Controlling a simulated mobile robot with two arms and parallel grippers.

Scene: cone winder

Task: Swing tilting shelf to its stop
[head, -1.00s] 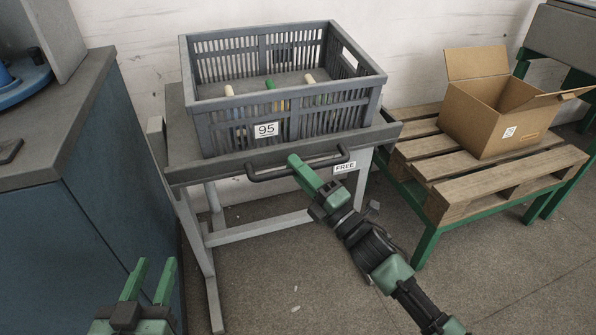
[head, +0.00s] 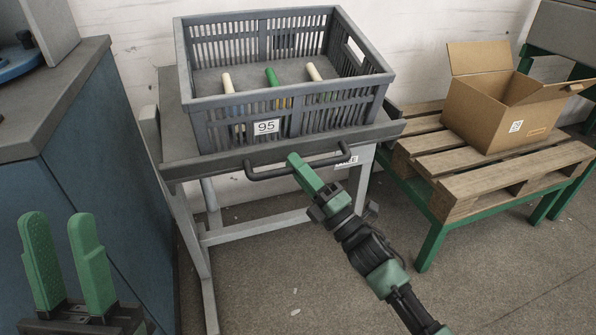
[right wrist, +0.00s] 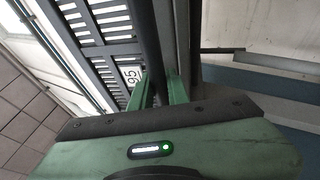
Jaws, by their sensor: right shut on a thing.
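The tilting shelf (head: 212,167) is a grey top on a grey frame at the middle. It leans toward me and carries a grey slatted crate (head: 222,135) labelled 95. A black bar handle (head: 265,174) runs along its front edge. My right gripper (head: 298,167) is shut on this handle near its middle; in the right wrist view the green fingers (right wrist: 158,90) sit either side of the dark bar (right wrist: 147,45). My left gripper (head: 60,217) is open and empty at the lower left, apart from the shelf. Whether the shelf touches a stop is hidden.
A blue cabinet (head: 95,215) stands close on the left. At the right, a wooden pallet (head: 480,182) on a green stand holds an open cardboard box (head: 482,120). The floor in front is clear.

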